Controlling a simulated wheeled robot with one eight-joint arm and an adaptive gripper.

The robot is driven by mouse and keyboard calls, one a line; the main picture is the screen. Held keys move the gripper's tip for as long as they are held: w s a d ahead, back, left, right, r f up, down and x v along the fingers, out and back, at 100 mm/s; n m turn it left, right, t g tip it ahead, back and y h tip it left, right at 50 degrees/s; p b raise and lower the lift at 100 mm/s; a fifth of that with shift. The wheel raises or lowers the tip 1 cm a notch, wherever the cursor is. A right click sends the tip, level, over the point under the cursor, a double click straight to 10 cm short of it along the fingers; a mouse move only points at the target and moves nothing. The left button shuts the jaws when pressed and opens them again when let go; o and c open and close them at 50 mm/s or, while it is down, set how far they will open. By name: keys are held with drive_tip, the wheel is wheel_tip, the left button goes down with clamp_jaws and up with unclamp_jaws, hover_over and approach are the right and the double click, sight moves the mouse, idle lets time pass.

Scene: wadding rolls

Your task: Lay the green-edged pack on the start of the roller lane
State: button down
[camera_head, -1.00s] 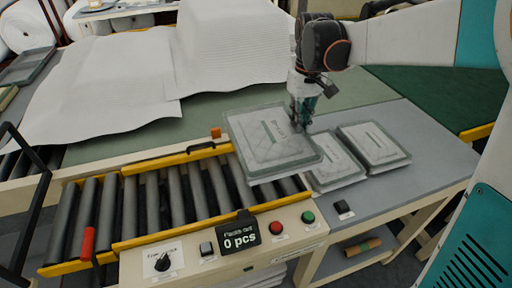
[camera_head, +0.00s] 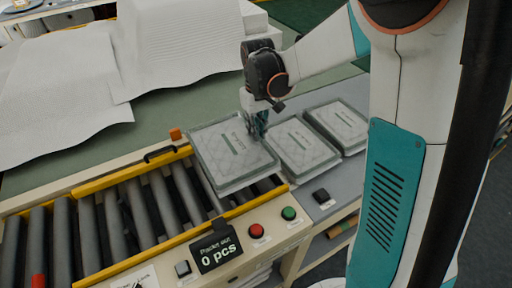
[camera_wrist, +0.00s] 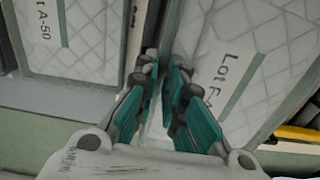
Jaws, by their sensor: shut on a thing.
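The held pack (camera_head: 225,160) is a flat, clear-wrapped quilted pack with a greenish edge and a green stripe. My gripper (camera_head: 258,134) is shut on its right edge. In the wrist view my gripper (camera_wrist: 165,75) pinches the rim of this pack (camera_wrist: 235,60), printed "Lot F-". The pack is over the right end of the roller lane (camera_head: 165,205), nearly level; I cannot tell whether it touches the rollers. It hides the lane's last rollers in part.
Two similar packs, a nearer one (camera_head: 300,150) and a farther one (camera_head: 340,124), lie on the grey table right of the lane. Yellow rails (camera_head: 105,180) edge the lane. A control panel with red (camera_head: 256,230) and green buttons is in front. White wadding sheets (camera_head: 60,95) lie behind.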

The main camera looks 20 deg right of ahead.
wheel_tip(320, 180, down, 7)
drive_tip(key=shift+r+b, duration=0.2)
drive_tip(key=shift+b, duration=0.5)
drive_tip(key=shift+f+b, duration=0.4)
drive_tip(key=shift+f, duration=0.2)
drive_tip(key=c, duration=1.7)
unclamp_jaws()
drive_tip(key=shift+r, duration=0.1)
